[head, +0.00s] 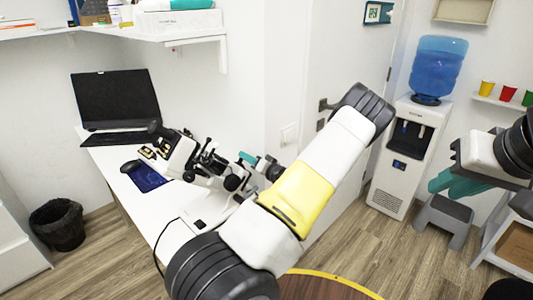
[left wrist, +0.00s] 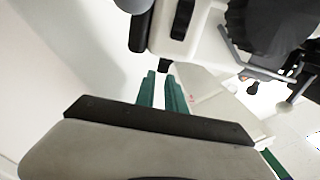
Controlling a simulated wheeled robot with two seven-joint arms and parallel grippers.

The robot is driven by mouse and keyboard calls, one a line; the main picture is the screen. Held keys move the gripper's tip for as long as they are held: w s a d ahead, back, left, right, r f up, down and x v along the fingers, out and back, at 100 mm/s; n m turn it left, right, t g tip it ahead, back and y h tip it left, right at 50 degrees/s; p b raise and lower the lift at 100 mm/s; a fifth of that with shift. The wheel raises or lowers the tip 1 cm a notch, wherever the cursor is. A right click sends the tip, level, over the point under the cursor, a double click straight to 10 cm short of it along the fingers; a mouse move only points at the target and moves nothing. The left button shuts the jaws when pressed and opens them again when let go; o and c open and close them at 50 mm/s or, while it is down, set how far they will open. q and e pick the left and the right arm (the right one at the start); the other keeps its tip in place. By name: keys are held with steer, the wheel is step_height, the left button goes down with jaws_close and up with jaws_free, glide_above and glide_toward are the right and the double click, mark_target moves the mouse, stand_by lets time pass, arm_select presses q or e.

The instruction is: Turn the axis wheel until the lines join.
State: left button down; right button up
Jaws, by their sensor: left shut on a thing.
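A white lens-measuring device with black knobs (head: 182,158) stands tilted on the white desk. Its body also fills the upper right of the left wrist view (left wrist: 210,48), with a large dark ridged wheel (left wrist: 262,24). My left gripper (head: 247,157) is at the device's right side. In the left wrist view its teal fingers (left wrist: 161,76) are close together at a small dark knob (left wrist: 165,65), shut on it. Which part is the axis wheel I cannot tell for certain. The lines are not visible. My right gripper (head: 452,184) is at the far right, away from the device; its finger gap is unclear.
The white desk (head: 168,236) also carries a laptop (head: 116,100) and a dark blue pad (head: 148,178). A shelf (head: 140,34) hangs above. A water dispenser (head: 406,160), a grey step stool (head: 443,220) and a bin (head: 58,224) stand on the floor.

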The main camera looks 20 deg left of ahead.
arm_select(q)
steer(key=c, duration=1.4)
jaws_free()
steer(key=shift+w+r, duration=0.25)
steer(key=shift+f, duration=0.1)
steer(key=shift+s, duration=0.1)
steer(key=shift+d, duration=0.1)
steer(key=v, duration=0.7)
steer(key=shift+s+d, duration=0.15)
steer(key=shift+d, duration=0.1)
steer(key=shift+c, duration=0.5)
